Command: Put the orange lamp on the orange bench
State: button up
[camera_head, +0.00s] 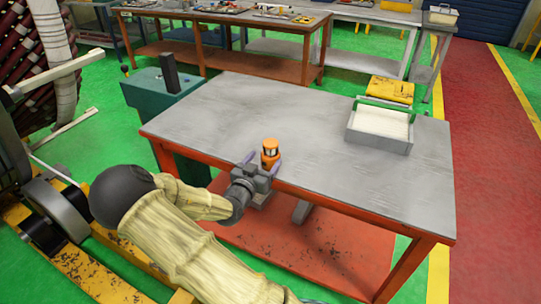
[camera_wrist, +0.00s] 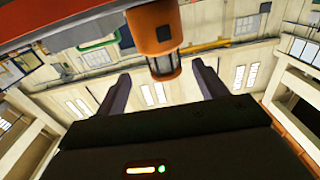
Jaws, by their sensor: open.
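The orange lamp (camera_head: 270,153) has an orange body and a dark caged top. It is upright at the near edge of the orange bench (camera_head: 300,115), which has a grey top and orange-red frame. Its base is partly hidden by my gripper (camera_head: 262,161). In the wrist view, turned upside down, the lamp (camera_wrist: 154,32) shows between and beyond the two fingertips of my gripper (camera_wrist: 161,72). The fingers are open, with visible gaps on both sides of the lamp. The bench's red edge (camera_wrist: 40,22) shows at upper left there.
The bench top's middle is clear. Another bench (camera_head: 230,17) with tools stands behind.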

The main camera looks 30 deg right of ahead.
aim_at(269, 154)
jog(key=shift+x, duration=1.45)
jog(key=shift+w+d, duration=0.1)
jog(key=shift+w, duration=0.05)
jog(key=p+x, duration=0.1)
jog(key=x, duration=0.4)
jog(key=shift+w, duration=0.2)
jog(key=shift+a, duration=0.2)
jog(key=c, duration=1.3)
